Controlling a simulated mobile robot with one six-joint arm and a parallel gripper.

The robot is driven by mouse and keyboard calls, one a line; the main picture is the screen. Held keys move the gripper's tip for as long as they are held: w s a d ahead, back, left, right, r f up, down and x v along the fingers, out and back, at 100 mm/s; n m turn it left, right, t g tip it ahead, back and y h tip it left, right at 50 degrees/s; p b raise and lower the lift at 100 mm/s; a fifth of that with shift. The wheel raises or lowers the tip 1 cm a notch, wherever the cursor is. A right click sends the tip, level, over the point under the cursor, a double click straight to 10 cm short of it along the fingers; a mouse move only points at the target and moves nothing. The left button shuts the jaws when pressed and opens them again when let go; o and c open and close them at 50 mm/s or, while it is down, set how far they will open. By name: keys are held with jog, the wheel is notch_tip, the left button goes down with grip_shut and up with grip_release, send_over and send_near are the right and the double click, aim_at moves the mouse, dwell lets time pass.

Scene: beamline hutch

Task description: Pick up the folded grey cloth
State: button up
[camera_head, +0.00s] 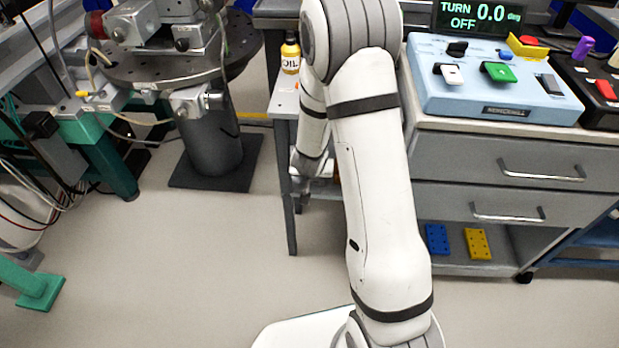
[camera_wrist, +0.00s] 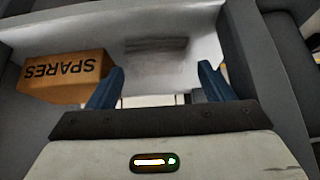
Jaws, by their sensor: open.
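My gripper (camera_wrist: 161,75) shows in the wrist view with its two blue fingers apart and nothing between them. It points into a pale shelf space. Beyond the fingertips is a blurred grey patch with a darker band; I cannot tell whether it is the folded grey cloth or a shadow. I cannot make out the cloth for certain in either view. In the head view my arm reaches down to the side table, and its end is mostly hidden behind my own forearm.
An orange-brown box marked SPARES (camera_wrist: 68,78) stands left of the fingers, close by. In the head view an oil bottle (camera_head: 290,57) stands on the side table. A drawer cabinet (camera_head: 490,160) carries a blue control box (camera_head: 455,95).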

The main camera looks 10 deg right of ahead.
jog(key=shift+b+x, duration=0.35)
jog(key=shift+x, duration=0.85)
jog(key=shift+c, duration=0.5)
jog(key=c, duration=0.6)
jog(key=shift+r, duration=0.15)
jog(key=shift+c, duration=0.2)
